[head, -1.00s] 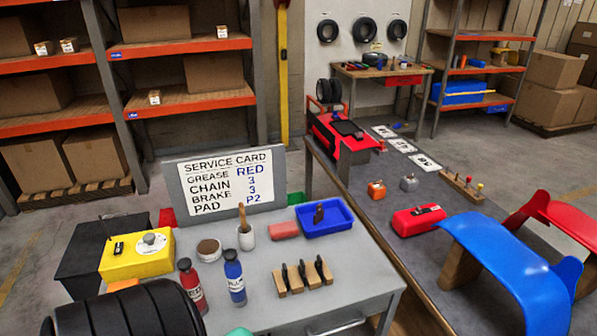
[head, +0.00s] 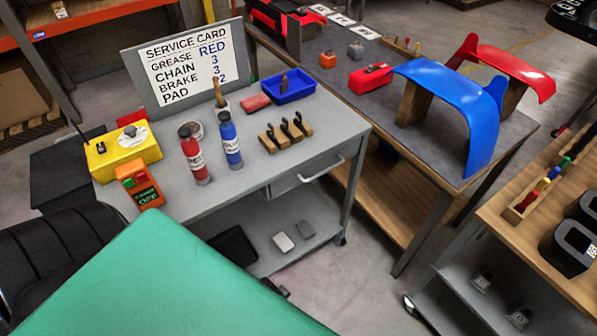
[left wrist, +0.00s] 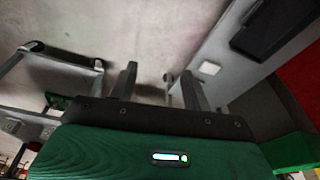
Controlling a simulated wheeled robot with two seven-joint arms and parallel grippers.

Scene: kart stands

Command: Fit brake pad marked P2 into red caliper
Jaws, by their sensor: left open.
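A red part with a dark top (head: 370,76), possibly the red caliper, lies on the dark-topped bench. Two small flat blocks, one whitish (head: 283,241) and one grey (head: 304,229), lie on the cart's lower shelf beside a black tray (head: 232,246). They may be brake pads, but no P2 mark is readable on them. My left gripper (left wrist: 158,88) is open and empty in the left wrist view, above the floor and near the shelf; a pale block (left wrist: 208,68) and the black tray (left wrist: 275,25) show at right. My right gripper is not in view.
The cart top holds a service card (head: 188,65), red and blue bottles (head: 230,140), a blue tray (head: 288,87), a wooden rack (head: 285,135) and a yellow box (head: 124,153). Blue and red fenders (head: 455,95) stand on the bench. A wooden-topped cart (head: 510,220) is at right.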

